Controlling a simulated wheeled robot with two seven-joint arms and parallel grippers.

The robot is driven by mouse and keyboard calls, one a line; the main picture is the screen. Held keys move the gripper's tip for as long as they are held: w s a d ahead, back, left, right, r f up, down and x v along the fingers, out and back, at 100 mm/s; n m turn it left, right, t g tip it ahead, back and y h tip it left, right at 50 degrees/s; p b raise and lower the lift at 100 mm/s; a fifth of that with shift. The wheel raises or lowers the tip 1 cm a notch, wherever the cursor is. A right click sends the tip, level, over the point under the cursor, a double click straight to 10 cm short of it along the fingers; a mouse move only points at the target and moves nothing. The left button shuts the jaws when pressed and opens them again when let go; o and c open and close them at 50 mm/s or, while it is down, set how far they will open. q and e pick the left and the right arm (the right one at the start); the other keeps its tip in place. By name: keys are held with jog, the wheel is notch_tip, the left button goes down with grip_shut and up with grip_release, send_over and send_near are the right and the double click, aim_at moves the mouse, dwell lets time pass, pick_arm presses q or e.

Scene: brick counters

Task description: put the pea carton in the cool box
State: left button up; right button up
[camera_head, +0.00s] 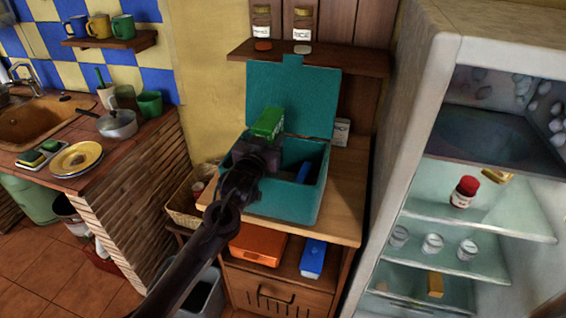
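The cool box (292,208) is a teal box on a wooden counter, with its lid (293,95) standing open at the back. My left gripper (262,142) reaches in from the lower left and is over the box's opening, towards its left side. It appears shut on a green carton (269,121), which I take for the pea carton, and holds it up in front of the lid. A blue item (304,172) is inside the box. The gripper and arm hide part of the box's interior. My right gripper is not in view.
An open fridge (410,120) stands close on the right, with jars on its shelves. A wooden shelf (320,60) with two jars hangs above the box. An orange box (258,246) and a blue box (313,258) sit below the counter. A wicker basket (184,209) is at left.

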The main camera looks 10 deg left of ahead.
pick_arm(q)
jog(key=shift+f, duration=0.2)
jog(key=shift+r, duration=0.1)
jog(key=o, duration=1.3)
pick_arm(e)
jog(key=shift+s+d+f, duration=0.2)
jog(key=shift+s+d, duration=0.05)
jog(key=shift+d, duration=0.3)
pick_arm(q)
jog(key=shift+s+f, duration=0.25)
jog(key=shift+s, duration=0.3)
jog(key=s+b, duration=0.1)
jog(key=s, duration=0.2)
jog(key=s+b, duration=0.1)
jog(key=s, duration=0.2)
jog(key=shift+s+a+r, duration=0.1)
jog(key=shift+s+r, duration=0.1)
jog(key=shift+s, duration=0.2)
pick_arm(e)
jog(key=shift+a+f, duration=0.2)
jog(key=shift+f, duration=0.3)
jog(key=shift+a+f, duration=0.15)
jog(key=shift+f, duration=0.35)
